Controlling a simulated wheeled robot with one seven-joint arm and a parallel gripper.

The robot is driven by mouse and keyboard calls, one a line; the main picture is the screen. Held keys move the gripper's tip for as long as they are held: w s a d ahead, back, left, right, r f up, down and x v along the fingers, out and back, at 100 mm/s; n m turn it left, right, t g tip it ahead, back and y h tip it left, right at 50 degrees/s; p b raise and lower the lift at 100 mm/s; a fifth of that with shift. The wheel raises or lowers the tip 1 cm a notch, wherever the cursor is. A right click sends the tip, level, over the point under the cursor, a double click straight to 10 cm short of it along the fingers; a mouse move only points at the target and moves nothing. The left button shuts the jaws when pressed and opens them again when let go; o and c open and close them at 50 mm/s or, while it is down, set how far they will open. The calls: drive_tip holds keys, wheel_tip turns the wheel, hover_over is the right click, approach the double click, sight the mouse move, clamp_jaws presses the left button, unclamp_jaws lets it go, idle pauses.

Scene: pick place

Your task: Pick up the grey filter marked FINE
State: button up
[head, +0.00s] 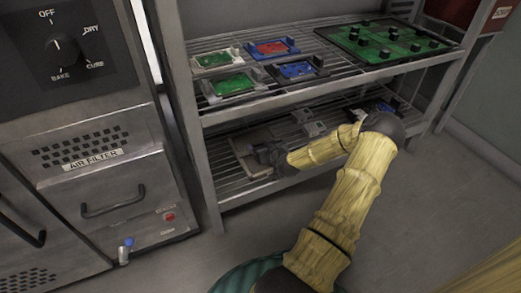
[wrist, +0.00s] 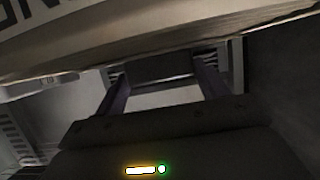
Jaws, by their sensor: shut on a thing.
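A flat grey panel, which looks like the grey filter (head: 245,146), lies on the lower shelf in the head view, partly behind my gripper. My gripper (head: 270,157) is at the lower shelf, at the panel's right front, and is shut on it. In the wrist view, a broad grey-beige surface (wrist: 170,42) spans the top, close above my gripper (wrist: 158,70). Part of dark lettering shows at its top left corner, cut off by the frame, so I cannot read the word. The grip itself is dark and hard to make out.
The wire rack's upper shelf (head: 225,112) is just above my arm and holds green, red and blue boards and a large green board (head: 385,43). More small items (head: 313,128) lie on the lower shelf. The oven unit (head: 105,165) stands left. Floor in front is clear.

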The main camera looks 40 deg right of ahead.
drive_tip(key=shift+r, duration=0.1)
wheel_tip(320, 180, up, 10)
drive_tip(key=p, duration=0.7)
idle(0.4)
